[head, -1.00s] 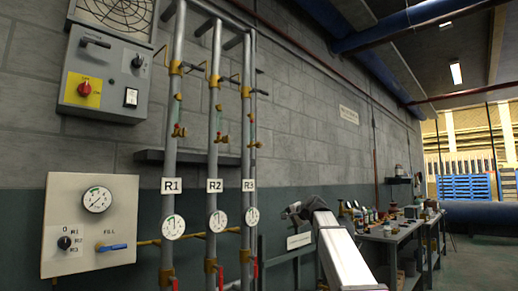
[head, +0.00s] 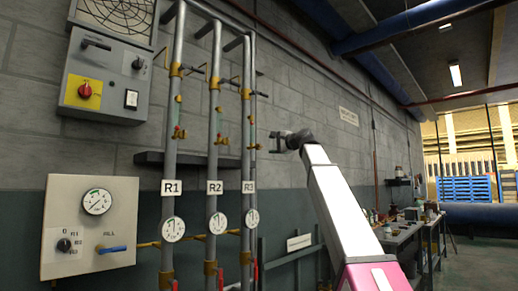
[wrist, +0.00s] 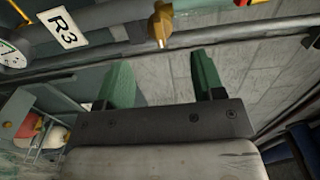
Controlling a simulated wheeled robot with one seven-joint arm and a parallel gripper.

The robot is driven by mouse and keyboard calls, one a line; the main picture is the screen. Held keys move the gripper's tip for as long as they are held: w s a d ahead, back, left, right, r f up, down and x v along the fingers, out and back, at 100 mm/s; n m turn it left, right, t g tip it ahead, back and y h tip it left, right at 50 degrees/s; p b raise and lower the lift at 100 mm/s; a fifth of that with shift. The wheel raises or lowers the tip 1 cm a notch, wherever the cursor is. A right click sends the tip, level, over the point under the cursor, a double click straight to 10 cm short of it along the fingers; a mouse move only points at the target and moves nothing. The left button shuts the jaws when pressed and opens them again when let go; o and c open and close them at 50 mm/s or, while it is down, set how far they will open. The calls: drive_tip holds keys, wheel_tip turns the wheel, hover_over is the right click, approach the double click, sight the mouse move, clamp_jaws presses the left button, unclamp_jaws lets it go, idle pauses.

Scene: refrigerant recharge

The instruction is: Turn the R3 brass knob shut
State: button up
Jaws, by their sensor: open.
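The R3 pipe (head: 246,100) is the rightmost of the labelled grey pipes on the wall. Its R3 label (head: 248,186) also shows tilted in the wrist view (wrist: 63,28). A small brass knob (head: 255,146) sticks out from this pipe. In the wrist view a brass knob (wrist: 160,24) sits at the top, beyond and between my fingertips. My gripper (head: 275,141) is just right of the R3 pipe at about knob height. Its green fingers (wrist: 165,75) are spread apart with nothing between them, and they do not touch the knob.
The R2 pipe (head: 214,100) and R1 pipe (head: 174,100) run to the left, with gauges and valves. A grey shelf (head: 190,159) runs behind the pipes. A workbench (head: 405,230) with clutter stands at the right. Open room lies right of R3.

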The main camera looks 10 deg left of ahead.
sight(259, 147)
drive_tip(key=x, duration=0.9)
drive_tip(key=shift+w+a, duration=0.15)
drive_tip(key=shift+c, duration=0.3)
drive_tip(key=c, duration=0.8)
